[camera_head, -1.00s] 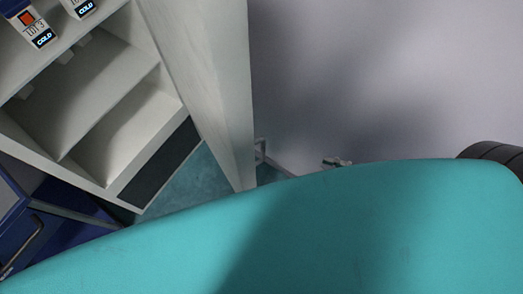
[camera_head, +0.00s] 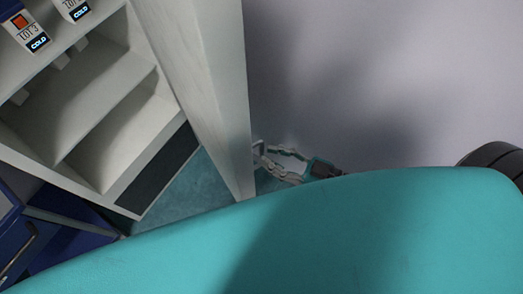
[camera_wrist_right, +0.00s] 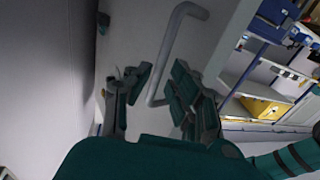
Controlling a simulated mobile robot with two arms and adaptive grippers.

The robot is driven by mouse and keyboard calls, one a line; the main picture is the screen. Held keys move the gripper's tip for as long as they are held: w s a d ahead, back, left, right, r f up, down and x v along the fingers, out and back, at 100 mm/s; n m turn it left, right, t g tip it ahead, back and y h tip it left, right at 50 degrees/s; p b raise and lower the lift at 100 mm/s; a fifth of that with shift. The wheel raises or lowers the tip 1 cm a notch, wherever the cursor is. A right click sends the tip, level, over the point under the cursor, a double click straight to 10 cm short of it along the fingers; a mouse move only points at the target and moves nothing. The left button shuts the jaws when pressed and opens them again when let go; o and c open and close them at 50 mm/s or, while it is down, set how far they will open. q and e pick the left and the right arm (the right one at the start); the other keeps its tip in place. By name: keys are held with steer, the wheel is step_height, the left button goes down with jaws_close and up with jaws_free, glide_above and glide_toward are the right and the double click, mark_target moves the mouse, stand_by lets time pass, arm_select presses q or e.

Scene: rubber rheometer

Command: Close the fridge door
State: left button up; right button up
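The fridge (camera_head: 110,170) stands at the left in the head view, its shelves exposed. Its white door (camera_head: 195,75) stands open, seen nearly edge-on. The door's grey handle (camera_head: 257,148) is on the right side of the door; it also shows in the right wrist view as a bent bar (camera_wrist_right: 170,55). My right gripper (camera_head: 270,160) is open beside the handle. In the wrist view my right gripper's (camera_wrist_right: 158,92) fingers are spread, with the handle's lower end appearing between them; I cannot tell whether they touch it. My left gripper is not in view.
Boxes marked COLD (camera_head: 30,35) stand on the fridge's upper shelf. A blue cabinet (camera_head: 60,240) is at the lower left. A yellow box (camera_wrist_right: 262,107) sits on a shelf at the right in the wrist view. Pale open space lies right of the door.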

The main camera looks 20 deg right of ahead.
mark_target(261, 153)
steer(key=shift+x, duration=1.7)
jaws_close()
